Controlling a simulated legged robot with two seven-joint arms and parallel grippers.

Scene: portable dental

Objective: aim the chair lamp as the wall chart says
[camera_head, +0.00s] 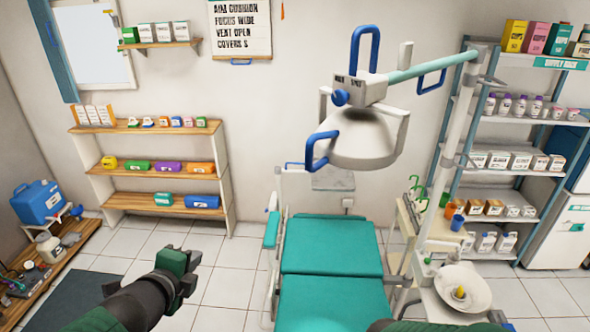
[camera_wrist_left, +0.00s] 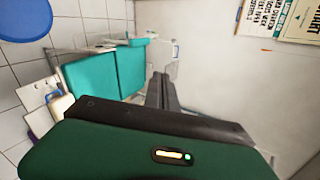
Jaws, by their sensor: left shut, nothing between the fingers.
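The chair lamp (camera_head: 362,130) has a white domed head with blue handles, and it hangs above the chair from a teal and white arm. The dome's open side is hidden from me. The wall chart (camera_head: 240,30) reads "AIM CUSHION", "FOCUS WIDE", "VENT OPEN" and a partly cut-off "COVERS" line. The teal chair cushion (camera_head: 330,245) lies below the lamp; it also shows in the left wrist view (camera_wrist_left: 92,77). My left gripper (camera_head: 192,258) is shut and empty, low and left of the chair, apart from the lamp. It shows in the left wrist view (camera_wrist_left: 158,76). My right gripper is out of view.
A wooden shelf (camera_head: 150,187) with several boxes stands at the left wall. A supply rack (camera_head: 515,120) stands at the right. A basin (camera_head: 462,288) and a lamp post (camera_head: 455,150) stand right of the chair.

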